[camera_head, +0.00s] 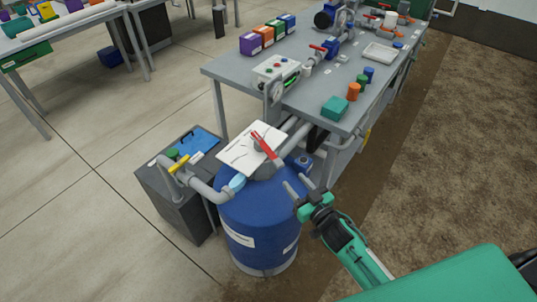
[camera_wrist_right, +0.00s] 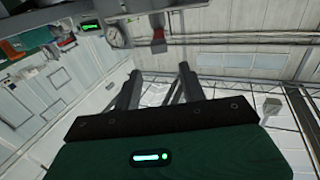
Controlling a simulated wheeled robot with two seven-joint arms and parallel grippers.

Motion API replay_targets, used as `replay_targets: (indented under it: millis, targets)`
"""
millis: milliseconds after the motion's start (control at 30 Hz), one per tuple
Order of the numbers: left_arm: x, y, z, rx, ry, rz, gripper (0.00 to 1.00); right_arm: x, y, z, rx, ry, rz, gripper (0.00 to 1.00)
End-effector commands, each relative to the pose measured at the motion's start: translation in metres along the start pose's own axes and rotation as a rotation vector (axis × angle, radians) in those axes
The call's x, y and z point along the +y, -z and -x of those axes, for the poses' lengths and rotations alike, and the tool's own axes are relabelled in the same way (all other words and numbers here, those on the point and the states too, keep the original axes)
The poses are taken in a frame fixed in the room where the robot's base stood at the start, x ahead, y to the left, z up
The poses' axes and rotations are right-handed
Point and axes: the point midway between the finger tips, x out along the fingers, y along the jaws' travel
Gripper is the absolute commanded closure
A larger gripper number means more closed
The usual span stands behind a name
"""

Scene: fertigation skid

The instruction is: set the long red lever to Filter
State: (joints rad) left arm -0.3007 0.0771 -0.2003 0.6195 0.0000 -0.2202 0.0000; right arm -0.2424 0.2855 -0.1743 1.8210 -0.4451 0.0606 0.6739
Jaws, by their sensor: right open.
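The long red lever (camera_head: 265,145) sits on a grey valve body above the blue tank (camera_head: 258,215), in front of a white plate (camera_head: 241,148). The lever slants from upper left to lower right across the plate's right side. Markings on the plate are too small to read, so I cannot tell which position is Filter. My right gripper (camera_head: 297,184) is open and empty, to the lower right of the lever and apart from it. Its two fingers also show in the right wrist view (camera_wrist_right: 160,80). My left gripper is not in view.
A grey bench (camera_head: 310,97) behind holds a gauge box (camera_head: 276,72), coloured boxes, a teal block (camera_head: 335,108) and smaller red-handled valves. Bare floor lies right of the bench.

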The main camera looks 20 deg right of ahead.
Motion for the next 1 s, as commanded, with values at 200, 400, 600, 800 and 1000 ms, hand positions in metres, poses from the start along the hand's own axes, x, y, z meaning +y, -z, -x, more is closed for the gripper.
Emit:
replay_targets:
  millis: [200, 400, 600, 800, 1000]
  targets:
    - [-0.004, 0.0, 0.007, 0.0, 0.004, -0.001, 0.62, 0.0, 0.002, -0.031, 0.0, -0.002, -0.001, 0.58]
    - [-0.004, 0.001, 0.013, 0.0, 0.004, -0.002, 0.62, 0.0, 0.001, -0.067, -0.001, -0.002, 0.0, 0.58]
    - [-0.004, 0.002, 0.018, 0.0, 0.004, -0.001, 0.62, 0.0, 0.001, -0.101, -0.001, -0.001, 0.0, 0.58]
    - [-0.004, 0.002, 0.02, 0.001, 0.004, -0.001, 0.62, 0.001, -0.001, -0.124, -0.002, -0.002, 0.0, 0.58]
    - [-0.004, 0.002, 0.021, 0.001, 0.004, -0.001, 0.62, 0.0, -0.002, -0.132, -0.003, -0.001, -0.001, 0.58]
